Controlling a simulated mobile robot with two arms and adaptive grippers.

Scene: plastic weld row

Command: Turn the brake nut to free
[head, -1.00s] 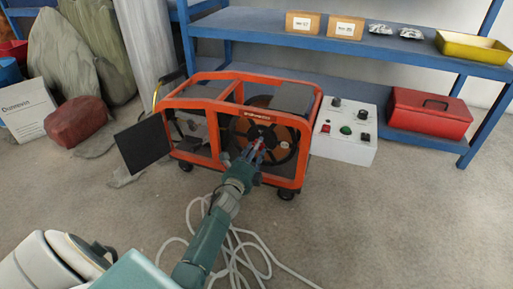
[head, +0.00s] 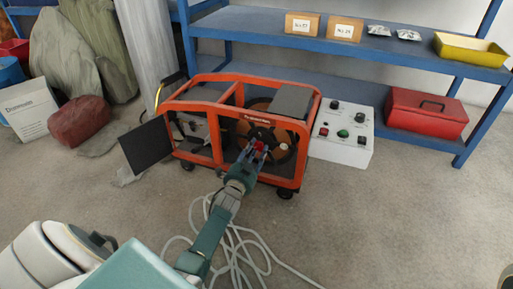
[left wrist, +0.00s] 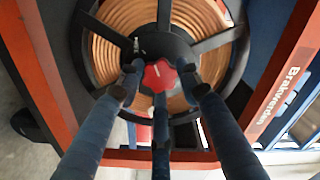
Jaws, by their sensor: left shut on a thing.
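The brake nut (left wrist: 159,74) is a small red lobed knob with a white mark, at the hub of a spoked black reel (left wrist: 205,45) wound with copper-coloured material. In the head view the red nut (head: 259,146) shows at my left fingertips. My left gripper (head: 257,151) has blue fingers and reaches into the front of the orange-framed machine (head: 218,140). In the left wrist view its three fingers (left wrist: 160,82) close around the nut from the sides and below. The fingertips partly hide the nut's edges. My right gripper is out of view.
A grey-white control box (head: 342,135) with knobs and a green button adjoins the machine's right side. A black panel (head: 147,147) stands out at its left. White hose (head: 237,245) lies coiled on the floor below my arm. Blue shelving (head: 400,56) stands behind; floor at right is clear.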

